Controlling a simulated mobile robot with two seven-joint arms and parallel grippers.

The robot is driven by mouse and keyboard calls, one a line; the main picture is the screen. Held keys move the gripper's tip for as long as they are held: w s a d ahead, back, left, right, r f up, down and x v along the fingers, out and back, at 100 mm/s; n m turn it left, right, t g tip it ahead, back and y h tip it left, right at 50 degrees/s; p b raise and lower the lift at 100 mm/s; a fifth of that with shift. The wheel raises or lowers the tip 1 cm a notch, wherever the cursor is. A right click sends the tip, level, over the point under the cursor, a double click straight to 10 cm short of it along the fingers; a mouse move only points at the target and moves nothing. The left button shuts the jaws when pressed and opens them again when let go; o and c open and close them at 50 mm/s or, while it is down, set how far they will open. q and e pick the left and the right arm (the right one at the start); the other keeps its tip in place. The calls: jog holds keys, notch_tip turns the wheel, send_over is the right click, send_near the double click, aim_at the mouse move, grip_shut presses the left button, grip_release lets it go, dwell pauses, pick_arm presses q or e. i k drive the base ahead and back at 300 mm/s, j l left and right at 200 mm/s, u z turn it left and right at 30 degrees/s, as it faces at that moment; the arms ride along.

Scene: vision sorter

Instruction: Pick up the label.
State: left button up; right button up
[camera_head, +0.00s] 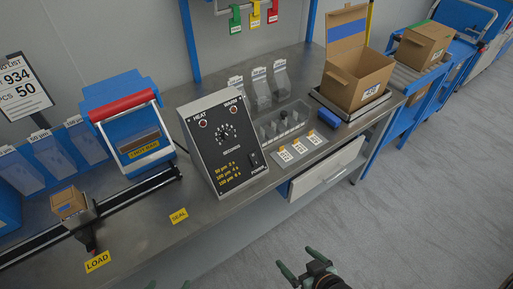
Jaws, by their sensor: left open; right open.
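Three small white labels with orange tabs and dark print lie in a row on the grey worktop: a left label (285,157), a middle label (300,148) and a right label (315,138). They are near the front edge, to the right of the control box. My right gripper (301,264) is open and empty at the bottom of the view, in front of the bench and well apart from the labels. Only the fingertips of my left gripper (168,285) show at the bottom edge; they are spread apart, and the rest is out of view.
A control box (222,145) stands left of the labels. Behind them are a clear divided tray (283,124) and a blue block (329,118). An open carton (357,75) stands at the back right. A white drawer (327,171) sits below the worktop's front edge. A blue sealing machine (124,108) stands left.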

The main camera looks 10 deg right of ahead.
aim_at(297, 145)
jog(key=k+z, duration=0.15)
jog(key=z, duration=0.25)
jog(key=k+z, duration=0.15)
jog(key=z, duration=0.2)
